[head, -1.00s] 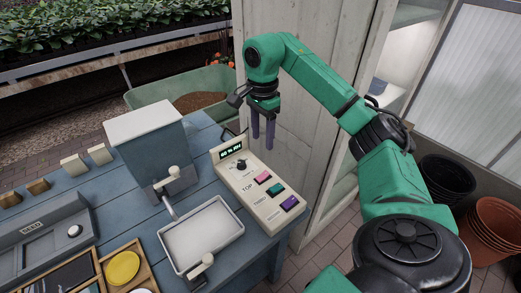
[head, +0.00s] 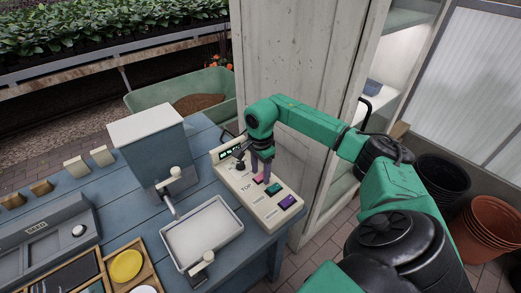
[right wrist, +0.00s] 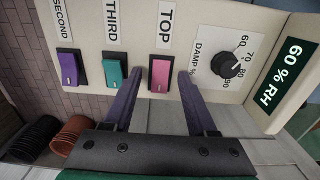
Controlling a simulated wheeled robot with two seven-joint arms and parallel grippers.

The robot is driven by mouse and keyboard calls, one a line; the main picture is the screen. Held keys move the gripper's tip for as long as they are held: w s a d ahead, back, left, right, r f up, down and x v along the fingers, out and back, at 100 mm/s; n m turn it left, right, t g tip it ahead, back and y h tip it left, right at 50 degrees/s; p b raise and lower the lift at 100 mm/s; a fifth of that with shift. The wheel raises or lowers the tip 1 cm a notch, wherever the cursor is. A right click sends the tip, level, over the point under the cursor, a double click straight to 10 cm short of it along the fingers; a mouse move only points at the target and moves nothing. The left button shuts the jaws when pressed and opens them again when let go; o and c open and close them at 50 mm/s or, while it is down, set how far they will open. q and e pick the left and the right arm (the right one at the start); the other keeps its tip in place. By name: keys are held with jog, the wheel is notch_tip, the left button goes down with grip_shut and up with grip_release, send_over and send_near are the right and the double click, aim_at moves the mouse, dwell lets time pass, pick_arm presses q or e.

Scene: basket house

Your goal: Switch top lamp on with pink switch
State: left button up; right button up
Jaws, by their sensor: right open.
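The pink switch (right wrist: 160,73) sits under the label TOP on a cream control box (head: 258,205). In the right wrist view it lies between the tips of my right gripper's two purple fingers. My right gripper (head: 262,176) is open and empty, low over the box; it also shows in the right wrist view (right wrist: 160,76). I cannot tell whether the fingers touch the switch or box. In the head view the fingers partly hide the pink switch. The top lamp is not recognisable. My left gripper is not in view.
A teal switch (right wrist: 115,73) under THIRD and a purple switch (right wrist: 69,67) under SECOND sit beside the pink one. A black dial (right wrist: 227,64) and a 60 % RH display (right wrist: 288,62) are on the other side. A white tray (head: 202,235) stands left of the box.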

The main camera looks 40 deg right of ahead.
grip_shut()
jog(key=shift+d+f+b, duration=0.1)
jog(key=shift+f+b, duration=0.1)
jog(key=shift+b, duration=0.1)
jog(key=y+b, duration=0.3)
jog(key=d+y+b, duration=0.1)
jog(key=b, duration=0.1)
jog(key=shift+d+f+y, duration=0.1)
jog(key=shift+f+y, duration=0.15)
jog(key=shift+y, duration=0.05)
jog(key=shift+r+b, duration=0.25)
jog(key=shift+b, duration=0.05)
jog(key=shift+r, duration=0.15)
grip_release()
